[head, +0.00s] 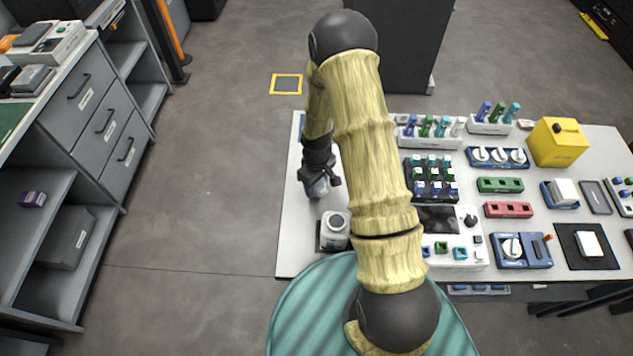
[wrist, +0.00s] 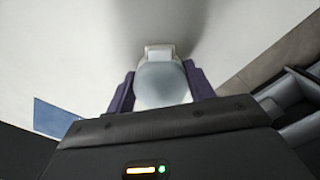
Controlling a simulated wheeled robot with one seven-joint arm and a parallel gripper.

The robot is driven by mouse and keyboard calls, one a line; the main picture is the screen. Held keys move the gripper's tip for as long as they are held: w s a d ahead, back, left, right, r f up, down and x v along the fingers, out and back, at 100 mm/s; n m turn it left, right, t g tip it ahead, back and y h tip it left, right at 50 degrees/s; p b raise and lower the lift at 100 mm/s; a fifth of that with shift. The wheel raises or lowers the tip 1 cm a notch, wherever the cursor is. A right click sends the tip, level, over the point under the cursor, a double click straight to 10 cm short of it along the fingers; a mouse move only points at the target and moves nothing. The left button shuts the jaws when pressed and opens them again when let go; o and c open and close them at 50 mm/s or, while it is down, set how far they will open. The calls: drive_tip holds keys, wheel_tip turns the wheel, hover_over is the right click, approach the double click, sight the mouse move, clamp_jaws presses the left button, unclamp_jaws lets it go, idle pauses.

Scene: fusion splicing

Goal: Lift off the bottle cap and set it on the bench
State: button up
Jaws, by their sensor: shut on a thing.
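My gripper (head: 320,182) is over the left part of the white bench (head: 292,245), behind the bottle and apart from it. It is shut on the bottle cap (head: 318,189), a pale grey rounded piece. In the wrist view the cap (wrist: 162,85) sits between the two dark purple fingers of my gripper (wrist: 161,78), with a small white tab at its far side. The white labelled bottle (head: 334,238) stands upright in a dark holder near the front left of the bench; its top shows as a dark grey disc. I cannot tell whether the cap touches the bench.
Green and blue items stand in a dark rack (head: 431,190) right of my arm. A yellow box (head: 557,142) and several small trays fill the bench's right side. The bench's left edge is close to my gripper. Bare bench shows around the cap.

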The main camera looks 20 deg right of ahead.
drive_tip(key=shift+f+b, duration=0.4)
drive_tip(key=shift+f, duration=0.2)
idle(0.3)
idle(0.7)
drive_tip(key=o, duration=1)
drive_tip(key=shift+r, duration=0.1)
drive_tip(key=shift+r+p, duration=2.3)
drive_tip(key=shift+r, duration=0.65)
